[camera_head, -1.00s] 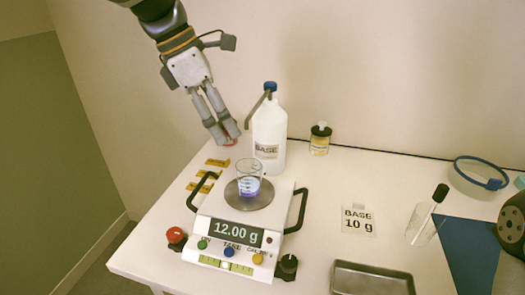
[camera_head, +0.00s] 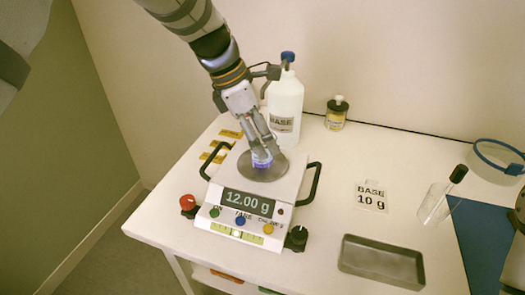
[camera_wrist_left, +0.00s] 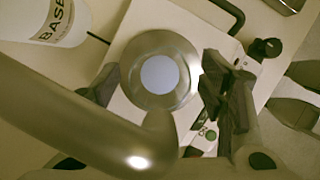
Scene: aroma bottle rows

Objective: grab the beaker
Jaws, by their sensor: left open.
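The beaker (camera_head: 262,163) is a small clear glass holding blue-violet liquid. It stands upright on the round metal pan (camera_head: 277,173) of the scale (camera_head: 238,229), which reads 12.00 g. My left gripper (camera_head: 263,149) is open and points down at the beaker, its fingers hiding much of the glass in the head view. In the left wrist view the beaker (camera_wrist_left: 158,75) shows from above as a pale disc on the pan, between the spread fingers of the gripper (camera_wrist_left: 160,90). I cannot tell whether a finger touches the glass. My right gripper is not in view.
A white BASE bottle (camera_head: 285,112) stands close behind the scale.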

